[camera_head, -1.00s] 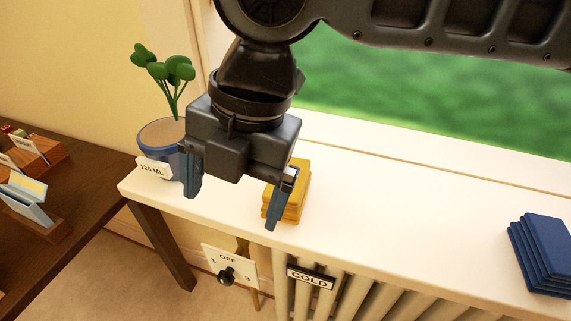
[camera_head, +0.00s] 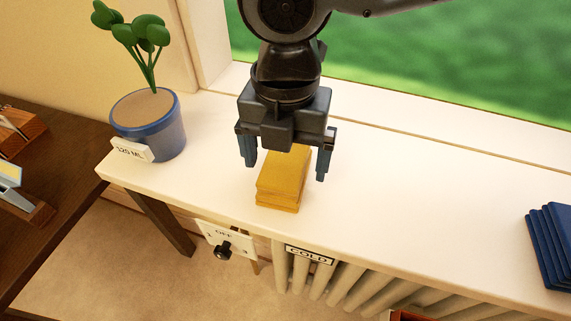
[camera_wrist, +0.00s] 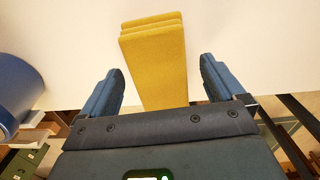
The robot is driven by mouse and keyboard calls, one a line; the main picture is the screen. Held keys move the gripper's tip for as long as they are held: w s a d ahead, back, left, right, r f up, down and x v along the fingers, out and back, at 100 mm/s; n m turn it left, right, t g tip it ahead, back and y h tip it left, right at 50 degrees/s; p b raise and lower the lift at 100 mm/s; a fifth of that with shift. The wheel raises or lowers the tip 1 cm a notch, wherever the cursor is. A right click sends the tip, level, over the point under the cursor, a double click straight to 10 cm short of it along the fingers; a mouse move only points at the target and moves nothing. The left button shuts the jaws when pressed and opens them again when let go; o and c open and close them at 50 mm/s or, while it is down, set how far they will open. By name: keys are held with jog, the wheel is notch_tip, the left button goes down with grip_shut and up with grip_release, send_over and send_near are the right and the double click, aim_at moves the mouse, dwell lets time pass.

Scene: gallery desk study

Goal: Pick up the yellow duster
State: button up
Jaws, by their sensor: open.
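The yellow duster (camera_head: 281,181) is a folded, layered block lying on the white window sill. My gripper (camera_head: 285,168) is open, with its blue fingers apart on either side of the duster in the head view. The upper part of the duster is hidden behind my gripper there. In the wrist view the duster (camera_wrist: 156,62) lies between and beyond the open fingertips (camera_wrist: 161,80), with a gap on each side. I see no finger touching it.
A dark blue folded stack (camera_head: 553,243) lies at the far right. The sill between is clear.

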aim_at(286, 158)
jog(key=shift+f, duration=0.3)
jog(key=shift+c, duration=0.3)
jog(key=c, duration=1.1)
jog(key=shift+r, duration=0.15)
jog(key=shift+r, duration=0.55)
notch_tip(286, 158, up, 2)
jog(key=shift+r, duration=0.25)
jog(key=d+r, duration=0.2)
jog(key=d, duration=0.2)
jog(key=s+d+r, duration=0.1)
jog(key=d+r, duration=0.1)
jog(key=d, duration=0.1)
jog(key=d+r, duration=0.3)
jog(key=d, duration=0.1)
jog(key=shift+s+d+r, duration=0.1)
jog(key=shift+s+d, duration=0.2)
